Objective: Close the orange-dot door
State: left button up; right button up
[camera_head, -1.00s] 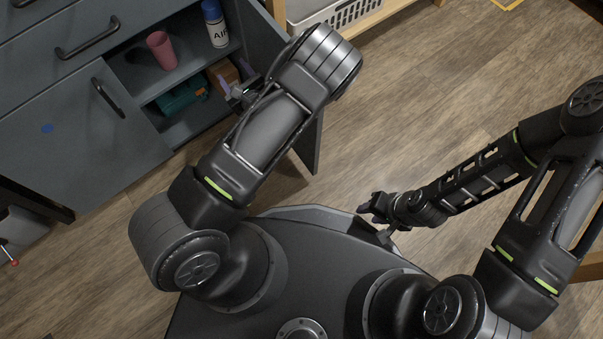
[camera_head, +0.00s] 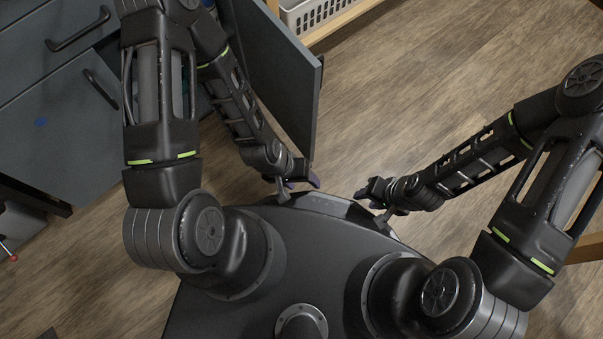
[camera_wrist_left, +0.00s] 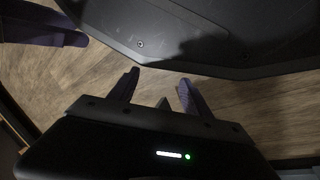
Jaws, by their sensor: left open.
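A grey cabinet door (camera_head: 277,75) stands swung open, with its free edge toward my base; no orange dot shows on the side I see. A shut door with a blue dot (camera_head: 60,135) is to its left. My left gripper (camera_head: 302,183) is below the open door's near end in the head view, close to my base's front edge. In the left wrist view its two purple-grey fingers (camera_wrist_left: 157,88) are apart with nothing between them. My right gripper (camera_head: 372,190) is just to the right, over the base edge; its opening is too small to judge. My left arm hides most of the cabinet opening.
A white basket (camera_head: 312,14) on a wooden shelf (camera_head: 345,22) stands behind the open door. Wooden floor (camera_head: 430,95) is clear to the right of the door. A drawer with a dark handle (camera_head: 78,30) is above the blue-dot door.

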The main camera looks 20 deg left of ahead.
aim_at(282, 76)
jog(key=i+l+u, duration=0.15)
jog(key=u, duration=0.2)
jog(key=i+l+u, duration=0.1)
jog(key=l+u, duration=0.55)
jog(key=i+l+u, duration=0.15)
jog(key=l+u, duration=0.3)
jog(key=i+l+u, duration=0.1)
jog(key=l+u, duration=0.8)
jog(key=l, duration=0.1)
